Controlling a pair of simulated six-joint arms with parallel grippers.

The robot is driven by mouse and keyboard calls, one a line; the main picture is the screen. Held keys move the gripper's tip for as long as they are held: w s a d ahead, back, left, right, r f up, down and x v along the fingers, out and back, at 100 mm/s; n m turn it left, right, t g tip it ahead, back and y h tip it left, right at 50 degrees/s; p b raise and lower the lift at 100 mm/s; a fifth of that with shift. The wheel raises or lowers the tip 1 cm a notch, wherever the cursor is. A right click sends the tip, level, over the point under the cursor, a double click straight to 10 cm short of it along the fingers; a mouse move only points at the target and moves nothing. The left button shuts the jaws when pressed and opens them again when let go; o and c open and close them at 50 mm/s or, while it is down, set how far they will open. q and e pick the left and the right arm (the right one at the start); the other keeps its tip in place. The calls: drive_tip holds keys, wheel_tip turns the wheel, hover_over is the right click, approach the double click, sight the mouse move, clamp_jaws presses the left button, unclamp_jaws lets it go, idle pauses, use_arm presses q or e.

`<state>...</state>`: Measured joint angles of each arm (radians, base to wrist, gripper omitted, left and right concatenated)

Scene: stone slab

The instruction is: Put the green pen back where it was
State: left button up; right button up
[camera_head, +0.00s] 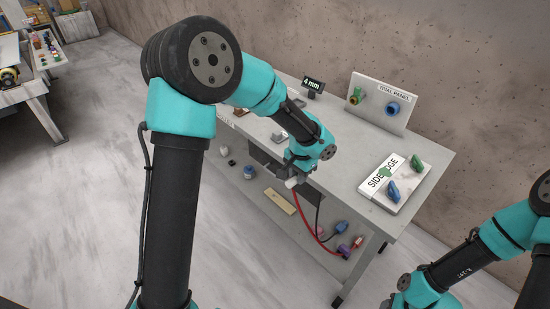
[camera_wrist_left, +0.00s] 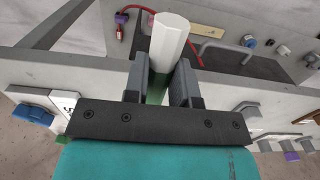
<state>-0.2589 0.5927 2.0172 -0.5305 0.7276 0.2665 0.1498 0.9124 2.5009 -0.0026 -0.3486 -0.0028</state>
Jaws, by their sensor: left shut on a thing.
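My left gripper (camera_head: 290,174) is above the front edge of the grey workbench (camera_head: 338,140). In the left wrist view its two dark fingers (camera_wrist_left: 165,85) are shut on the green pen (camera_wrist_left: 169,36), which shows a white six-sided body with green lower down between the fingers. In the head view only a small white end of the pen (camera_head: 291,183) shows below the gripper. The rest of the pen is hidden by the gripper. My right arm shows at the lower right of the head view, but its gripper is out of view.
A white block marked SIDE EDGE (camera_head: 374,181) lies at the bench's right, with blue and green pieces on it. A TRIAL PANEL (camera_head: 378,107) stands at the back, beside a small 4 mm display (camera_head: 313,85). A lower shelf holds a red cable (camera_head: 310,229) and several small items.

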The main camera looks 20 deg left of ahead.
use_arm(q)
drive_tip(key=shift+s+a, duration=0.15)
drive_tip(key=shift+a, duration=0.05)
drive_tip(key=w+a, duration=0.1)
drive_tip(key=w, duration=0.4)
drive_tip(key=w+a+f, duration=0.1)
drive_tip(key=w+a, duration=0.1)
drive_tip(key=w, duration=0.3)
drive_tip(key=w+a, duration=0.1)
drive_tip(key=w, duration=0.4)
drive_tip(key=shift+w+a+f, duration=0.2)
drive_tip(key=shift+a+f, duration=0.05)
drive_tip(key=shift+f, duration=1.75)
drive_tip(key=shift+f, duration=0.15)
drive_tip(key=o, duration=0.8)
